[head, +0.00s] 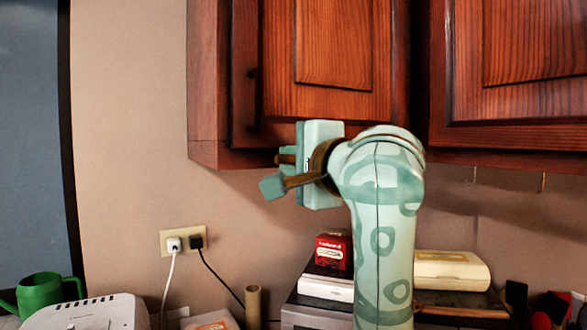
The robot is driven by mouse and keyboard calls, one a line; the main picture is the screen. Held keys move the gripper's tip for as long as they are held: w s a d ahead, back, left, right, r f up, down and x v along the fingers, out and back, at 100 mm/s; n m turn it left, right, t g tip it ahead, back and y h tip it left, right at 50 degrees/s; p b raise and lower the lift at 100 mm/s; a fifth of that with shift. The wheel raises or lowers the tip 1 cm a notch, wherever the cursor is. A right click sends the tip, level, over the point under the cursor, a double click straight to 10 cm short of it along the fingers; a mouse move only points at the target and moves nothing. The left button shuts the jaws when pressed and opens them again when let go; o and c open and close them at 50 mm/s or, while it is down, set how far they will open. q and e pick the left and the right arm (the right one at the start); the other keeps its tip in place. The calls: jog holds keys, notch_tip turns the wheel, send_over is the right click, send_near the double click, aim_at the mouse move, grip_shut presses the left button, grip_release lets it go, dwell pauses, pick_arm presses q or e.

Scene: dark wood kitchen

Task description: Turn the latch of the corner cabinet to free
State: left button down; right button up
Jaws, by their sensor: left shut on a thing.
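The corner cabinet (338,40) is the reddish-brown wooden wall cabinet at the top of the head view, and its door looks closed. My left gripper (280,171) is at the lower left of that door, by the cabinet's bottom edge, with its fingers pointing left. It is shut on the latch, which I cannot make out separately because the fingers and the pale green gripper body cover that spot. How the latch is turned does not show. My right gripper is not in view.
A second wall cabinet (530,50) hangs at the right. Two plugs sit in a wall socket (184,240).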

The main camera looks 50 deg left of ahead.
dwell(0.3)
pick_arm(q)
jog(key=c, duration=1.4)
grip_release()
jog(key=shift+f, duration=0.1)
jog(key=v, duration=1.6)
jog(key=shift+d, duration=0.15)
